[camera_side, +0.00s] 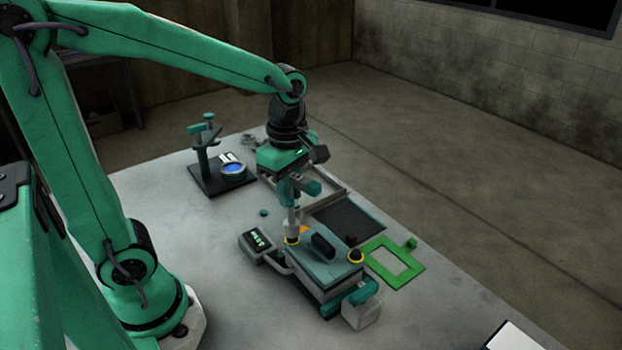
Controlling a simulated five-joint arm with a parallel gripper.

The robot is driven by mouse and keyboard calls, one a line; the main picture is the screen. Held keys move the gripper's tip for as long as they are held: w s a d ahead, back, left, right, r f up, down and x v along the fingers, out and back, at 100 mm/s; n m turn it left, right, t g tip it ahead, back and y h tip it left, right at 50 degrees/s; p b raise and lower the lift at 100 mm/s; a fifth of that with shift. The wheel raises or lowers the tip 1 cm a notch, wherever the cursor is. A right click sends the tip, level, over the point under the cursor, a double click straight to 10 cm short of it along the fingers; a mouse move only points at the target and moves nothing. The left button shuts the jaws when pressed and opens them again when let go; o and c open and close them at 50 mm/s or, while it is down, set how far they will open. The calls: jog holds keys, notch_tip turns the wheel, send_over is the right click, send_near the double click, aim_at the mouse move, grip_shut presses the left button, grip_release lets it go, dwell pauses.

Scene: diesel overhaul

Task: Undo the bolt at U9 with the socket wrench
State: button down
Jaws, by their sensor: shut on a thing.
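My gripper (290,186) points down and is shut on the socket wrench (291,226), whose pale lower end shows below the jaws. The bolt head there is hidden by the wrench. A second yellow-ringed spot (355,256) is at the block's right end. No U9 label is readable.
A small display box (257,245) stands left of the block. A green frame (410,271) lies at its right, and a dark mat (349,217) behind it. A black-based stand (208,183) with a blue dish (233,169) is at the back left. The table's front right is mostly clear.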

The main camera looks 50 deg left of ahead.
jog(key=shift+m, duration=0.3)
jog(key=m, duration=0.3)
jog(key=shift+m, duration=0.3)
jog(key=m, duration=0.7)
jog(key=shift+m, duration=0.4)
jog(key=m, duration=0.8)
jog(key=shift+m, duration=0.4)
jog(key=m, duration=0.8)
jog(key=shift+m, duration=2.2)
